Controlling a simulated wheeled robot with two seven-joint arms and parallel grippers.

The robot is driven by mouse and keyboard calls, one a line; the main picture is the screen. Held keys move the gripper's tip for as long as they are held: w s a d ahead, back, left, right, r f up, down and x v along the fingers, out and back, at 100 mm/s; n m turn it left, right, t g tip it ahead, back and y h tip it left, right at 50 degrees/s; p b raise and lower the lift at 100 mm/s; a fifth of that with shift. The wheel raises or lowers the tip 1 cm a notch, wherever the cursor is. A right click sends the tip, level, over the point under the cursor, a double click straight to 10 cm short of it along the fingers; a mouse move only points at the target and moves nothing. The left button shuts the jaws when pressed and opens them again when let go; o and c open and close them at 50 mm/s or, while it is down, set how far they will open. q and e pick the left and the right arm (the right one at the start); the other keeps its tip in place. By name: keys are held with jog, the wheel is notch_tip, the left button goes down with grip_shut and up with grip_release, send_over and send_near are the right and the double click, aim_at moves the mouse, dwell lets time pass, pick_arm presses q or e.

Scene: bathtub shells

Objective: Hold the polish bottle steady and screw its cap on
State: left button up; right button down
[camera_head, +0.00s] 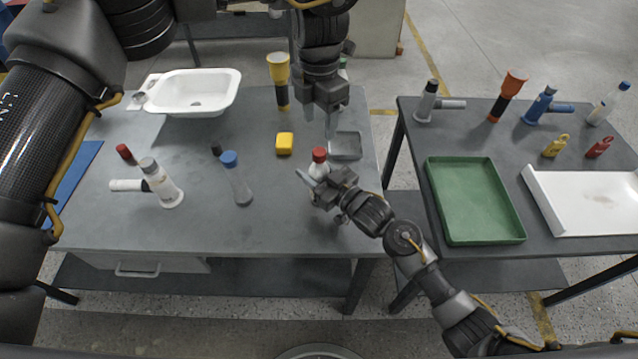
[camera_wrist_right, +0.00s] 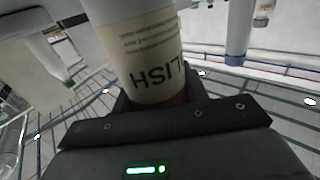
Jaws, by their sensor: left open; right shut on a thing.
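The white polish bottle (camera_head: 319,170) stands upright near the front right of the left table, with a red cap (camera_head: 319,154) on its top; how tightly it sits cannot be told. My right gripper (camera_head: 326,188) is shut on the bottle from the front right. In the right wrist view the bottle (camera_wrist_right: 150,60) fills the space between the fingers, its printed label upside down, with a little red beside the gripper. My left gripper (camera_head: 321,118) is open, pointing down above and behind the red cap, apart from it.
A grey tray (camera_head: 345,146) and yellow block (camera_head: 284,143) lie behind the bottle. A white basin (camera_head: 195,90) is at the back. The right table holds a green tray (camera_head: 474,200).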

pick_arm(q)
notch_tip(320, 180, up, 4)
jog(key=shift+f, duration=0.15)
pick_arm(e)
jog(key=c, duration=0.7)
grip_release()
pick_arm(q)
jog(key=shift+f+b, duration=0.9)
jog(key=shift+f, duration=0.05)
pick_arm(e)
jog(key=v, duration=1.1)
pick_arm(q)
jog(key=shift+a, duration=0.1)
pick_arm(e)
jog(key=shift+a, duration=0.15)
